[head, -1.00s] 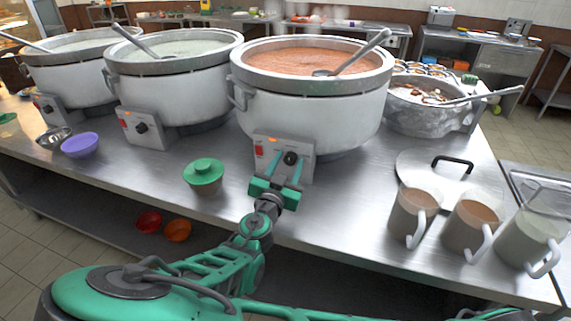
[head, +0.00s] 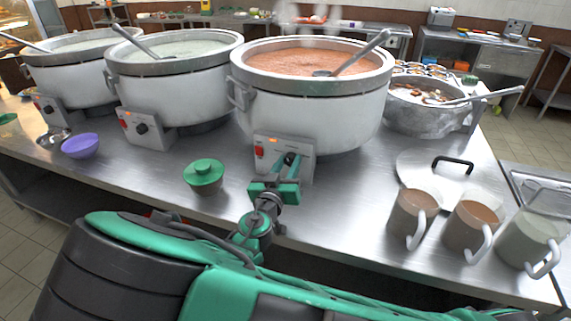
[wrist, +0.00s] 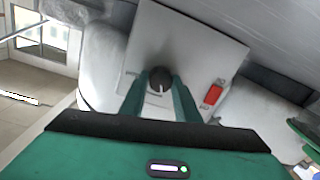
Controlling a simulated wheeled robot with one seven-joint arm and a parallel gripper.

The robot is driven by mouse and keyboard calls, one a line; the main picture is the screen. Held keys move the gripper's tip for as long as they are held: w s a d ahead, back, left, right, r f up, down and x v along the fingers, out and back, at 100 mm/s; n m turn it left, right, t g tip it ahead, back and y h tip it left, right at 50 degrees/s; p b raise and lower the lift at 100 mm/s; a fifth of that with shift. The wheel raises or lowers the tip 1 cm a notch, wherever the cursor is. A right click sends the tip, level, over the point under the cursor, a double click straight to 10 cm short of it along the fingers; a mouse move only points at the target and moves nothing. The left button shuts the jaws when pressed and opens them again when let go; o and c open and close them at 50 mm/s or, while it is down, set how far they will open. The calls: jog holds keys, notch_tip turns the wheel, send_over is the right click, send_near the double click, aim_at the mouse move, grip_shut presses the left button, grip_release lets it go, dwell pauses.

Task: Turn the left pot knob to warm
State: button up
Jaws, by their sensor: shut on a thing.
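Three white pots with control boxes stand in a row: a left pot (head: 65,82) and a middle pot (head: 170,97) with pale congee, and a right pot (head: 310,115) with orange-red congee. My gripper (head: 287,166) is at the right pot's control box (head: 268,150), shut on its dark knob (head: 291,158). In the wrist view, the fingers stand either side of this knob (wrist: 160,77), whose white mark points toward my gripper. The left pot's knob (head: 47,109) and the middle pot's knob (head: 141,128) are untouched by my gripper.
A green-lidded bowl (head: 204,174) sits left of my gripper, and a purple bowl (head: 80,146) lies farther left. Several mugs, one being a brown mug (head: 410,215), and a flat lid (head: 430,174) are at the right. A red switch (wrist: 213,94) is beside the knob.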

jog(key=n, duration=0.4)
jog(key=shift+a+r+n, duration=0.1)
jog(key=shift+a+n, duration=0.2)
jog(key=shift+a, duration=0.05)
jog(key=shift+a+n, duration=0.1)
jog(key=shift+n, duration=2)
jog(key=o, duration=1)
jog(key=shift+g, duration=0.3)
jog(key=shift+s, duration=0.1)
jog(key=v, duration=1)
jog(key=shift+s, duration=0.2)
